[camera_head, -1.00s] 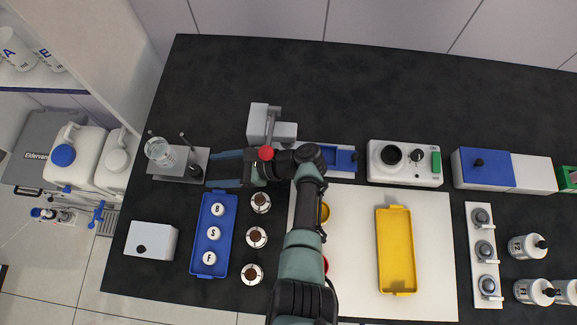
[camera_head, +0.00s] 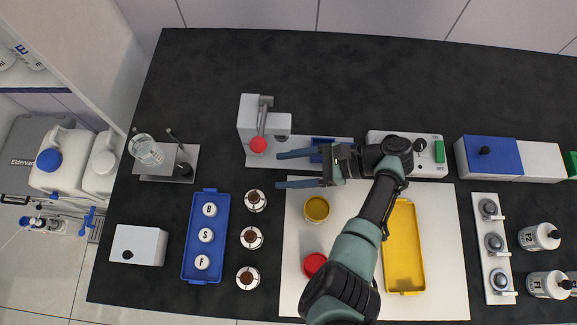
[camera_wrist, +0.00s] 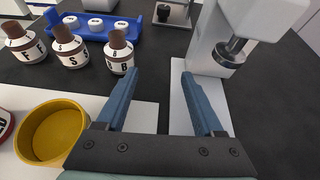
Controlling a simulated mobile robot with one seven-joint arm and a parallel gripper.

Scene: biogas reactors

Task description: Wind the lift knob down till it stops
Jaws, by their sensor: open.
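A lift stand (camera_head: 157,163) stands at the left of the bench, with a clear glass beaker (camera_head: 147,150) on it. A black knob (camera_head: 185,169) sits at its right side, with a thin dark rod rising behind. Part of the stand, with a black knob (camera_wrist: 163,12), shows at the top of the wrist view. My gripper (camera_head: 279,170) points left, open and empty, well to the right of the stand. Its two blue fingers (camera_wrist: 157,75) are apart with nothing between them. It touches neither the stand nor the knob.
A blue tray (camera_head: 188,235) of white-lidded pieces and several bottles (camera_head: 252,238) lie in front. A yellow cup (camera_head: 317,208) is near my gripper. The back of the bench is clear.

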